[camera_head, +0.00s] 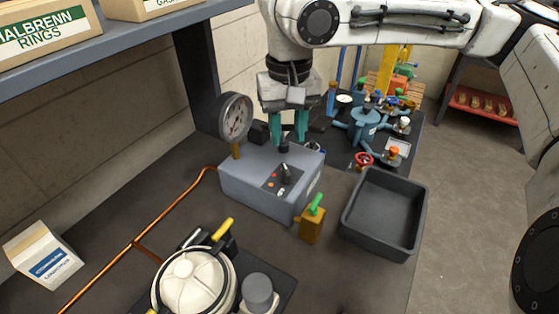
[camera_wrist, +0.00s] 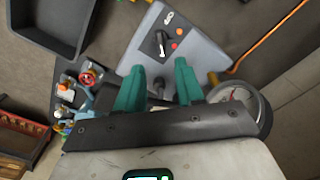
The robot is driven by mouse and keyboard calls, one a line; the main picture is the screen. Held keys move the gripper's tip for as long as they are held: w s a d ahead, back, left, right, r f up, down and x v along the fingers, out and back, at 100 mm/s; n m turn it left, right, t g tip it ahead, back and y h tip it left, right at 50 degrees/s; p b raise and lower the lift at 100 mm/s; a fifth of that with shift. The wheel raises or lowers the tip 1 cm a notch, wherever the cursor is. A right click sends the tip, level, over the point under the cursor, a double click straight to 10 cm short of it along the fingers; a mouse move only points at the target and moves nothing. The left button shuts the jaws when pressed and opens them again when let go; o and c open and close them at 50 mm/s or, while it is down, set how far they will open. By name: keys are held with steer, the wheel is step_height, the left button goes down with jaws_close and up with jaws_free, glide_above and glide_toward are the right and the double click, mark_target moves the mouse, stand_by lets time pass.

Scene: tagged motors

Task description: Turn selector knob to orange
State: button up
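A grey control box (camera_head: 240,185) stands on the dark bench, with a dark panel on its front face. A black selector knob (camera_head: 286,173) sits on this panel, with small orange and red dots beside it. In the wrist view the knob (camera_wrist: 160,40) lies beyond my fingertips, with an orange dot (camera_wrist: 179,31) and a red dot (camera_wrist: 174,45) to its right. My gripper (camera_head: 288,143) has teal fingers, spread apart, above the back of the box and clear of the knob. A dark part (camera_head: 283,144) shows between the fingers; I cannot tell if they touch it.
A pressure gauge (camera_head: 235,117) rises at the box's back left. A yellow block with a green handle (camera_head: 312,222) and a grey bin (camera_head: 385,212) stand to the right. A white-lidded pot (camera_head: 190,283) stands in front. Blue valve piping (camera_head: 364,122) is behind right.

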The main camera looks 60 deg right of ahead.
mark_target(286, 170)
step_height(286, 170, down, 9)
steer(key=shift+f, duration=0.1)
stand_by(0.3)
jaws_close()
stand_by(0.4)
